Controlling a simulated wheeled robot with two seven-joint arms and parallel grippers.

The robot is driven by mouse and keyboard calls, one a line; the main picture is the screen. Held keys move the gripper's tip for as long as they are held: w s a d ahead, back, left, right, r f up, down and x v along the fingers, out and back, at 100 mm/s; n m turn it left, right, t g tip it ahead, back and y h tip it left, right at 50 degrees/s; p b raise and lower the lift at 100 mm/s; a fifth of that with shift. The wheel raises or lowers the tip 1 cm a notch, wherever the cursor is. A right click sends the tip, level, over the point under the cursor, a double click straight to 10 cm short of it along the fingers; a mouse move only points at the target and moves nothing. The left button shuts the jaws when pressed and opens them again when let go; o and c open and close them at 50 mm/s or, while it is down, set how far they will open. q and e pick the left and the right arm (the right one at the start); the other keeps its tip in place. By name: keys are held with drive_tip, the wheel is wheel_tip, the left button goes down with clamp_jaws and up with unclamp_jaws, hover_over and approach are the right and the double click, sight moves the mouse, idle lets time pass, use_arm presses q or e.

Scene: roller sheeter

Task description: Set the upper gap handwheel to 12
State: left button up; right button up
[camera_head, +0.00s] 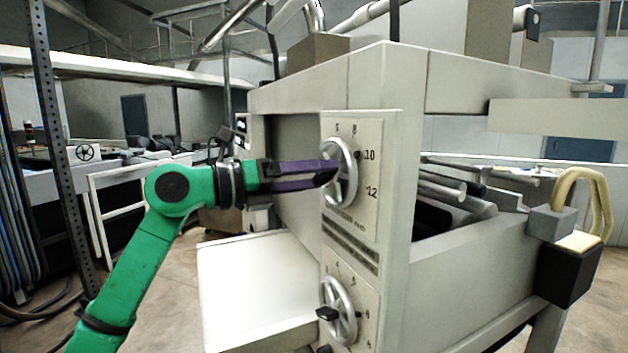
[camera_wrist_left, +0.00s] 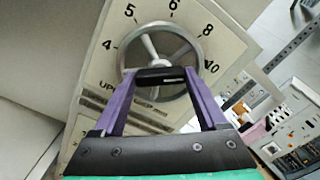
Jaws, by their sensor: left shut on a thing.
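The upper gap handwheel (camera_head: 352,178) is a grey spoked wheel on a pale dial plate (camera_head: 368,215) marked with numbers, 10 and 12 at its right side. A small dark pointer mark shows close to the 10. My left gripper (camera_head: 330,172) comes in from the left, its purple fingers at the wheel's near left side. In the left wrist view the handwheel (camera_wrist_left: 190,52) stands behind the fingers, which are shut on its black handle (camera_wrist_left: 160,76). The 12 is not visible there. My right gripper is not in view.
A second handwheel (camera_head: 341,300) with a black handle sits lower on the same panel. A white tray-like surface (camera_head: 255,285) juts out below my left arm. Rollers (camera_head: 455,195) lie to the right. A black and grey box (camera_head: 568,265) sits at the machine's right corner.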

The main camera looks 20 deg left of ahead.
use_arm(q)
drive_tip(key=m, duration=0.2)
drive_tip(key=m+b, duration=0.1)
drive_tip(key=m, duration=0.2)
drive_tip(key=shift+f+m, duration=0.2)
drive_tip(key=shift+m, duration=0.1)
drive_tip(key=shift+m+b, duration=0.45)
drive_tip(key=shift+m, duration=1.45)
drive_tip(key=o, duration=1.3)
drive_tip(key=b+v, duration=0.5)
drive_tip(key=v, duration=0.9)
drive_tip(key=shift+s+a+b, duration=0.2)
drive_tip(key=shift+b, duration=0.2)
drive_tip(key=shift+r, duration=0.1)
